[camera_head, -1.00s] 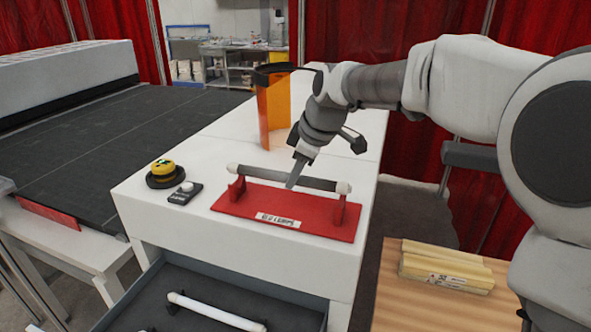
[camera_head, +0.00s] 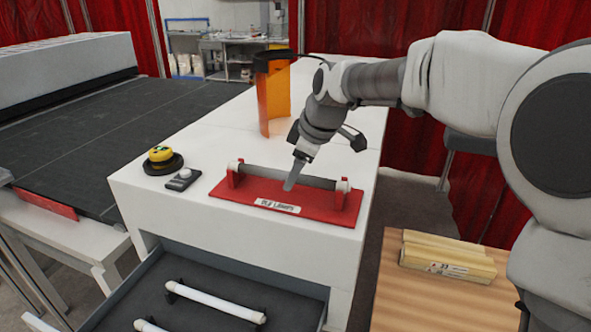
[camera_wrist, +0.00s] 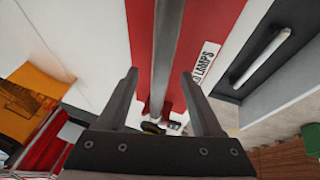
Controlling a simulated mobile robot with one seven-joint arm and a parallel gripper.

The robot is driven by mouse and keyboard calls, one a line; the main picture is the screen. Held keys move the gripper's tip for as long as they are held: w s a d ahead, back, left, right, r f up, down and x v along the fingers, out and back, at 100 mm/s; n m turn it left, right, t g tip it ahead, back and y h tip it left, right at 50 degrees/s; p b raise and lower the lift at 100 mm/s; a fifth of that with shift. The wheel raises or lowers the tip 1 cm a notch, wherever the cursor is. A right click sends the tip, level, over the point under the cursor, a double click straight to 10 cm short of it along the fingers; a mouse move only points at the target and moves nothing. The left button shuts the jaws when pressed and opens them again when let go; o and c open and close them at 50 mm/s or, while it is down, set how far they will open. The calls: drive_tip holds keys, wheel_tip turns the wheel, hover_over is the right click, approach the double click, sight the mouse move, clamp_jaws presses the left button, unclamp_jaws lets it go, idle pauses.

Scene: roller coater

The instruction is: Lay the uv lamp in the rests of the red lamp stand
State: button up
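The uv lamp (camera_head: 318,182), a slim grey tube with pale end caps, lies along the red lamp stand (camera_head: 240,200). Its ends sit at the stand's two upright rests, apparently down in them. My gripper (camera_head: 292,180) is over the middle of the lamp, pointing down. In the wrist view my gripper (camera_wrist: 160,88) has its fingers spread, with the lamp (camera_wrist: 167,45) running between them and a visible gap on both sides. The red stand (camera_wrist: 142,40) shows behind the lamp. The fingers hide part of the lamp's middle in the head view.
An open dark drawer (camera_head: 190,270) below holds more white tubes (camera_head: 215,302). A yellow-topped round device (camera_head: 161,159) and a small dark device (camera_head: 183,179) stand left of the stand. An orange curved shield (camera_head: 275,100) stands behind. Pale yellow packs (camera_head: 445,258) lie on a wooden table at right.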

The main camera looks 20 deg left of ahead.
drive_tip(key=v, duration=1.7)
drive_tip(key=shift+r, duration=0.25)
wheel_tip(320, 180, up, 10)
drive_tip(key=p, duration=0.8)
drive_tip(key=shift+p, duration=0.3)
